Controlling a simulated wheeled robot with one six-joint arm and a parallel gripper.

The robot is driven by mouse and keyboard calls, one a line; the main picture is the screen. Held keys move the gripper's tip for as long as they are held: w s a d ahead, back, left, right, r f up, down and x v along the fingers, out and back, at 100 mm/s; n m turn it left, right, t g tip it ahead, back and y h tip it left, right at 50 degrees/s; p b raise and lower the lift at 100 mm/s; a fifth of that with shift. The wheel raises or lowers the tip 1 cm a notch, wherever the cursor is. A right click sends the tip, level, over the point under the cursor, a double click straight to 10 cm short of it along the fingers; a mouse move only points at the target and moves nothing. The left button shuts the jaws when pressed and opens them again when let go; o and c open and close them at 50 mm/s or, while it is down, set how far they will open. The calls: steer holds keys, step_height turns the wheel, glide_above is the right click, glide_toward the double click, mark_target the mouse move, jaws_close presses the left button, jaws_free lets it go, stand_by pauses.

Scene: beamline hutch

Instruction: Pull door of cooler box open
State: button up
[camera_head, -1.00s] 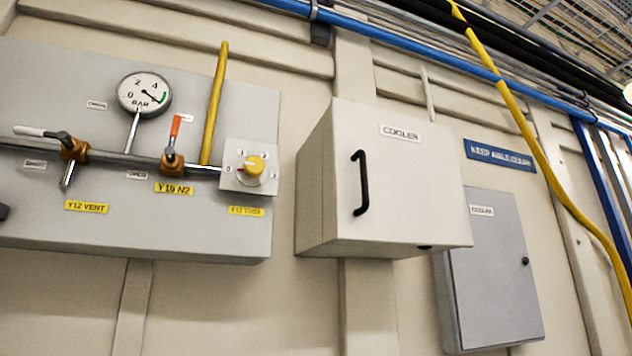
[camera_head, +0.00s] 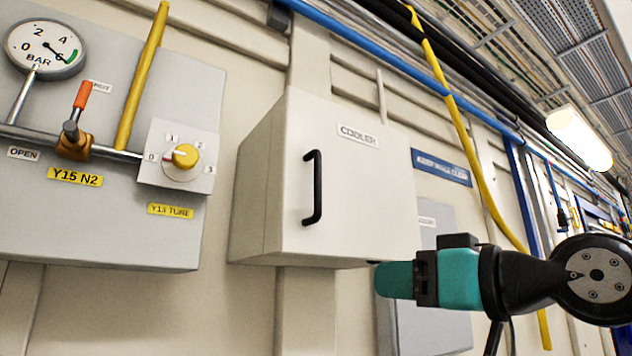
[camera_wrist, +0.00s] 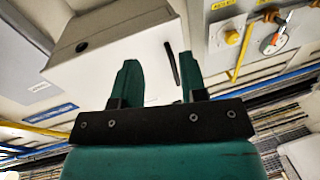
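The cooler box (camera_head: 350,205) is a pale wall cabinet labelled COOLER, and its door looks shut. A black vertical bar handle (camera_head: 313,188) sits on the left of its front. My gripper (camera_head: 388,279) is below and right of the handle, near the box's lower right corner in the head view. In the wrist view, which looks upside down, my gripper (camera_wrist: 158,62) has its two teal fingers spread apart and empty. The handle (camera_wrist: 171,64) shows beyond and between the fingers, apart from them, with the box front (camera_wrist: 115,50) behind.
A gas panel (camera_head: 110,235) with a gauge (camera_head: 45,48), an orange-handled valve (camera_head: 75,125) and a yellow knob (camera_head: 185,156) is left of the box. A grey cabinet (camera_head: 437,330) is low on the right. A yellow hose (camera_head: 468,165) hangs on the right.

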mark_target(320, 178)
step_height(320, 178, up, 11)
steer(key=d+n+t+y, duration=0.1)
steer(key=t+y, duration=0.1)
steer(key=y, duration=0.1)
steer(key=shift+t, duration=0.4)
steer(key=p+x, duration=0.5)
steer(key=x, duration=0.3)
steer(key=p+x, duration=0.5)
steer(key=x, duration=0.3)
steer(key=shift+a+f+p, duration=0.2)
steer(key=shift+a+p, duration=0.1)
steer(key=shift+a, duration=0.05)
jaws_close()
